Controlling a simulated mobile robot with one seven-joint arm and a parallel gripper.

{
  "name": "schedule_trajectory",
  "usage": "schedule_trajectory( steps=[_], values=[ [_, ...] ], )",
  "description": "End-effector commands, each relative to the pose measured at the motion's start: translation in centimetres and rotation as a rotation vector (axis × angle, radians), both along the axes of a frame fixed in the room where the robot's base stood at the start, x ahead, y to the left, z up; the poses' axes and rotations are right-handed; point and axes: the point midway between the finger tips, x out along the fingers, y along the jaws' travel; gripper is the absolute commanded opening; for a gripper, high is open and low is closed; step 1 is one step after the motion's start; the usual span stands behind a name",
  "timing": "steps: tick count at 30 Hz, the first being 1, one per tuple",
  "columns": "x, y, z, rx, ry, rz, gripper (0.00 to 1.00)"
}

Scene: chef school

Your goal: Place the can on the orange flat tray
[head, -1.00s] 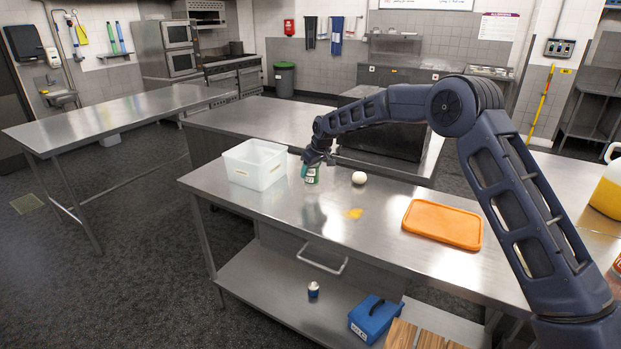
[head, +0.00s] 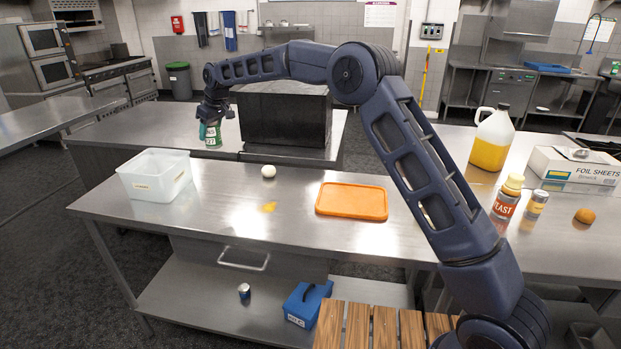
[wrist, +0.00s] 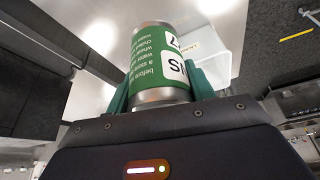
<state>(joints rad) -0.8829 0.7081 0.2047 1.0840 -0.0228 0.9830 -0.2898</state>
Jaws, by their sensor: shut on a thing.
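My gripper (head: 211,128) is shut on the can (head: 213,140), a green can with a white label and silver rims. The can is held up in the air, left of and apart from the tray. In the wrist view the can (wrist: 158,68) sits between the two green fingers and looks roughly upright. The orange flat tray (head: 352,201) lies on the near steel table, to the right of the can in the head view. Its surface is bare.
A white bin (head: 155,175) stands at the table's left end. A yeast bottle (head: 507,198), a jug (head: 492,140) and a foil box (head: 575,168) stand at right.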

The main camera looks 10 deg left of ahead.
Motion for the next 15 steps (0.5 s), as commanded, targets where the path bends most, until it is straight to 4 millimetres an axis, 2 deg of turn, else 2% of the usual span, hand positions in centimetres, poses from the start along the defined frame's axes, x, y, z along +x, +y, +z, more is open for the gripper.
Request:
schedule_trajectory(
  steps=[5, 9, 15],
  values=[
    [1.9, -3.0, 0.8, 0.007, 0.004, -0.032, 0.21],
    [4.2, -7.8, 1.7, 0.013, 0.011, -0.080, 0.21],
    [6.7, -15.2, 2.7, 0.022, 0.019, -0.152, 0.21]
  ],
)
